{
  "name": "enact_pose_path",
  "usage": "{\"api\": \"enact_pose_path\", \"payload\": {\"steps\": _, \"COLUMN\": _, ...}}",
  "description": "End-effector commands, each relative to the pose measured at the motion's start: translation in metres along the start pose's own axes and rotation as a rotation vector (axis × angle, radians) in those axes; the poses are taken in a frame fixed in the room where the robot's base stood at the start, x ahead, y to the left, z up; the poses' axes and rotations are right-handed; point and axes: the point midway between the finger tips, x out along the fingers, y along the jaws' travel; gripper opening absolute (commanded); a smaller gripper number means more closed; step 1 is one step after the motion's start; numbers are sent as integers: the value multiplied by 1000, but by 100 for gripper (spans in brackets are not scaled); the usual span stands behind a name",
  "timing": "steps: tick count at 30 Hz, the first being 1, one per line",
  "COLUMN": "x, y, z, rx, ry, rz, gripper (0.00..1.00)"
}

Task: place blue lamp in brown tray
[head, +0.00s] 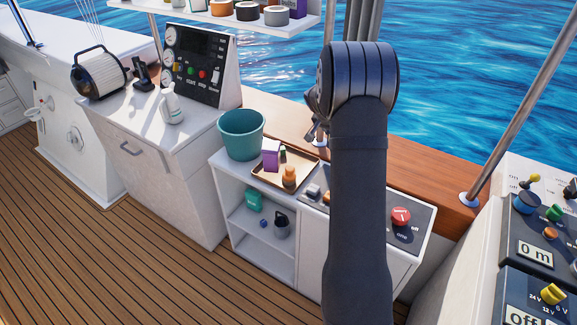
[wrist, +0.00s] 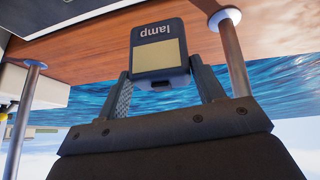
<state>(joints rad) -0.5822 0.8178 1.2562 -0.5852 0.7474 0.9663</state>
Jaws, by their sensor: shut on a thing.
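My gripper (wrist: 163,88) is shut on a dark blue lamp (wrist: 159,50) in the wrist view. The lamp has a pale yellowish panel and the word "lamp", which reads upside down there. One finger is on each side of its body. In the head view my arm hides the lamp and most of the gripper. The brown tray (head: 307,164) lies on the white cabinet top, left of my arm.
A teal bucket (head: 241,136) stands just left of the tray. A shelf (head: 225,12) with tape rolls hangs at the back. Metal posts (head: 515,105) rise from the wooden rail.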

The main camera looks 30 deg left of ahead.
Motion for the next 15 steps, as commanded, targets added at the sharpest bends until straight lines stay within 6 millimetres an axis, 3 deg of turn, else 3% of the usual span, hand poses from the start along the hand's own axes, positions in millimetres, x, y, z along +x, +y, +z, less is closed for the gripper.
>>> {"api": "enact_pose_path", "payload": {"steps": 15, "x": 36, "y": -107, "z": 36, "rx": 0, "ry": -1, "rz": 0, "gripper": 25}}
